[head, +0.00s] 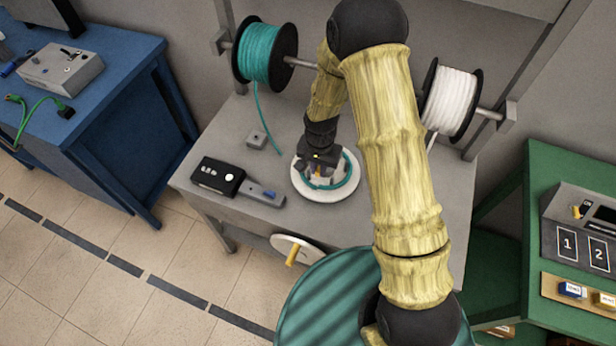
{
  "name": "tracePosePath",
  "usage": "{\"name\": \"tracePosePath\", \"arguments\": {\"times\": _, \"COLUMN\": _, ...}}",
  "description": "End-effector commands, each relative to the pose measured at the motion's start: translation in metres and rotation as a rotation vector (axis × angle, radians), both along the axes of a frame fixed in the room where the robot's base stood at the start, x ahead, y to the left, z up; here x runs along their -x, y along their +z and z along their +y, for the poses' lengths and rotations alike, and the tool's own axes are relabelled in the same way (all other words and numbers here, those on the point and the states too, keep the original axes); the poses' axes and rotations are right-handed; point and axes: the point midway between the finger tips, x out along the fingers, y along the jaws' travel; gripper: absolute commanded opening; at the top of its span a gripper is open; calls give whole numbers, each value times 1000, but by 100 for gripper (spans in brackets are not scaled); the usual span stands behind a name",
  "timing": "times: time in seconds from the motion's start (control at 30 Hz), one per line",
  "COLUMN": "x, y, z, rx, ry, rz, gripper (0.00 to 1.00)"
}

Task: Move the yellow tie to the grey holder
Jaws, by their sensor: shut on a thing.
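My gripper (324,172) points down over the round white plate (348,191) on the grey bench. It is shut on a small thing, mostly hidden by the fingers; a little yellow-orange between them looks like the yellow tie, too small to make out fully. A teal cable coil (346,180) lies on the plate around the fingertips; I cannot tell whether they touch it. A small grey block (256,140) with a dark spot on top stands left of the plate, apart from my gripper; it may be the grey holder.
A black and grey device (217,177) lies at the bench's front left. Teal (262,55) and white (452,98) cable spools hang on a bar behind. A crank wheel (297,250) sits below the front edge. A green table (545,190) stands right, a blue one (110,110) left.

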Motion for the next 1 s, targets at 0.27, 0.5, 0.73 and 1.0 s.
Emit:
{"name": "tracePosePath", "arguments": {"times": 0.27, "x": -14, "y": -23, "z": -56, "rx": 1, "ry": 124, "rz": 3, "gripper": 0}}
{"name": "tracePosePath", "arguments": {"times": 0.5, "x": -19, "y": -49, "z": -122, "rx": -1, "ry": 298, "rz": 2, "gripper": 0}}
{"name": "tracePosePath", "arguments": {"times": 0.73, "x": -20, "y": -53, "z": -135, "rx": 0, "ry": 346, "rz": -1, "gripper": 0}}
{"name": "tracePosePath", "arguments": {"times": 1.0, "x": -20, "y": -53, "z": -135, "rx": 0, "ry": 344, "rz": 0, "gripper": 0}}
